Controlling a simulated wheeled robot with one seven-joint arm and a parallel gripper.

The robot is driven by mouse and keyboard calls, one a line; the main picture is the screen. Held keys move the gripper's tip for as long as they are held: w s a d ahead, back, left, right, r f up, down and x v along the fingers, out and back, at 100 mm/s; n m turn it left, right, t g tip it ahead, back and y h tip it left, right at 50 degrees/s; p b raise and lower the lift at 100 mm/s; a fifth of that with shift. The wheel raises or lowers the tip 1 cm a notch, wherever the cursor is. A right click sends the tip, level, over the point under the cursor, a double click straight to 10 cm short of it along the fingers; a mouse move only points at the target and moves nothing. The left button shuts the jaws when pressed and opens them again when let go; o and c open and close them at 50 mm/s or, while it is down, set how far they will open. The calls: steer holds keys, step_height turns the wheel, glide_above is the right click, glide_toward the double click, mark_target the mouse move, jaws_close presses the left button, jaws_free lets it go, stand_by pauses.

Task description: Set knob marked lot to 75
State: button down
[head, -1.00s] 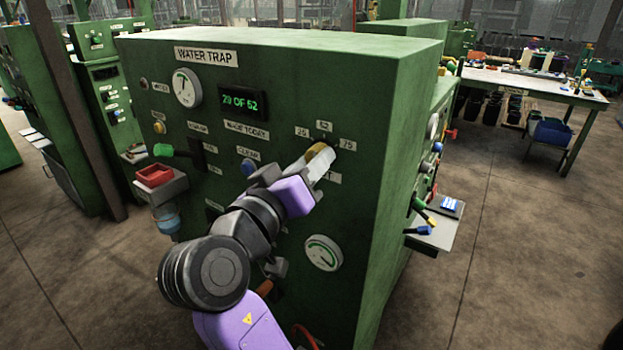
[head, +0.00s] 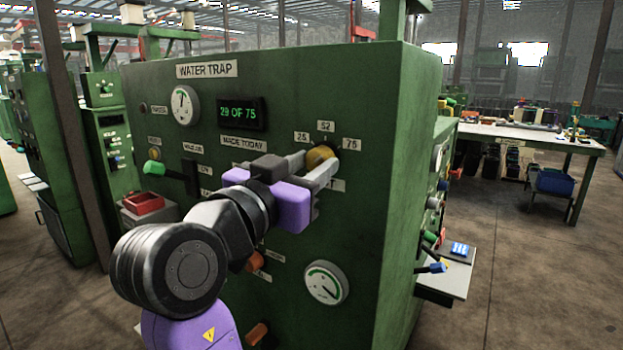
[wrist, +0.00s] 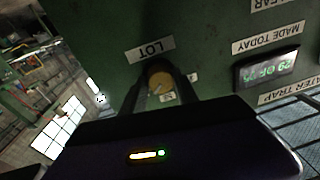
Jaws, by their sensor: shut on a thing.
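The yellow lot knob (head: 319,156) is on the green WATER TRAP panel (head: 290,95), with marks 25, 52 and 75 (head: 351,144) around it. My gripper (head: 318,165) is shut on the knob, a grey finger on each side. In the wrist view the knob (wrist: 160,76) sits between the fingers below the LOT label (wrist: 150,49). The green display (head: 240,113) reads 29 OF 75. In the head view the LOT label is mostly hidden behind a finger. The knob's pointer is too small to tell.
A white gauge (head: 326,282) is low on the panel and another gauge (head: 185,105) is at upper left. A red tray (head: 143,203) juts out at left. A shelf with levers (head: 445,275) sticks out on the right side. Open floor lies at right.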

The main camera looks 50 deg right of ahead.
stand_by(0.4)
steer(key=c, duration=0.9)
jaws_free()
steer(key=shift+a, duration=0.1)
steer(key=a, duration=0.5)
steer(key=s+a, duration=0.1)
steer(key=a, duration=0.1)
steer(key=shift+a+f+b, duration=0.3)
steer(key=shift+a+f, duration=0.05)
steer(key=shift+w, duration=0.1)
